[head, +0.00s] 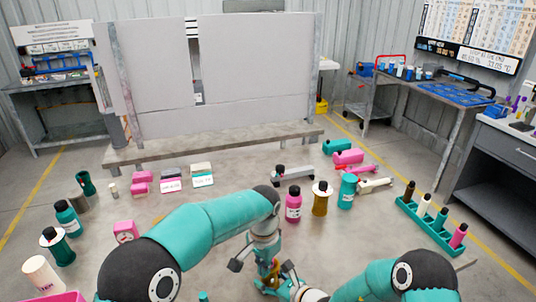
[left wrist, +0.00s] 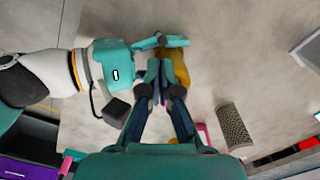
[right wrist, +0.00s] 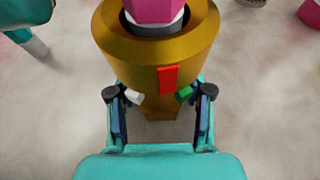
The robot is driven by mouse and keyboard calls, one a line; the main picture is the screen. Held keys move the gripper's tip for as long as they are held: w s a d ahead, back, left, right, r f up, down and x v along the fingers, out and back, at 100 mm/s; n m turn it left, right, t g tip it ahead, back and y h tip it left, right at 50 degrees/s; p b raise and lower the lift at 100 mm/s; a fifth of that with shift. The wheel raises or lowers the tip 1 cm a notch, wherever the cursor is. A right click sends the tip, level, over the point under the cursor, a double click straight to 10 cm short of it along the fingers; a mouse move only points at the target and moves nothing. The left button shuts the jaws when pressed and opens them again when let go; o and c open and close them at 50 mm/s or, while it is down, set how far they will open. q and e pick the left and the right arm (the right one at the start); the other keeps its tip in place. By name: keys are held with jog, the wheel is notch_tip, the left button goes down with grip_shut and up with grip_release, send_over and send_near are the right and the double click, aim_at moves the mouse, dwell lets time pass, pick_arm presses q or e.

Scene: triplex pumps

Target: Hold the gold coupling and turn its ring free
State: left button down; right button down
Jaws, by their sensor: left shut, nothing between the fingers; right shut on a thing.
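The gold coupling (right wrist: 130,62) is large in the right wrist view, with a wide rim, a narrower lower part and a red tab (right wrist: 167,79). A pink piece (right wrist: 157,10) sits in its top, inside a white and a dark band. My right gripper (right wrist: 160,97) is shut on the coupling's lower part. In the left wrist view the coupling (left wrist: 182,68) is partly hidden behind my left gripper (left wrist: 159,72), which is shut and empty close beside it. I cannot tell whether they touch. In the head view my left gripper (head: 264,264) is small and low in the middle.
Pink (head: 293,205), gold (head: 320,201) and teal (head: 347,191) bottles stand beyond the arms. A teal rack (head: 428,227) is at right, and several bottles stand at left. A grey perforated cylinder (left wrist: 233,128) lies below right in the left wrist view.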

pick_arm(q)
jog(key=shift+f, duration=1.45)
jog(key=shift+w+r, duration=0.15)
jog(key=shift+w, duration=0.05)
pick_arm(e)
jog(key=shift+a, duration=0.1)
pick_arm(q)
jog(key=shift+w+a, duration=0.25)
jog(key=shift+a, duration=0.15)
pick_arm(e)
jog(key=shift+s, duration=0.1)
pick_arm(q)
jog(key=shift+w+a, duration=0.25)
jog(key=shift+a, duration=0.05)
jog(key=shift+w+a, duration=0.35)
jog(key=shift+w, duration=0.05)
notch_tip(320, 180, up, 6)
jog(key=shift+s+a, duration=0.2)
jog(key=shift+a, duration=0.15)
dwell(0.3)
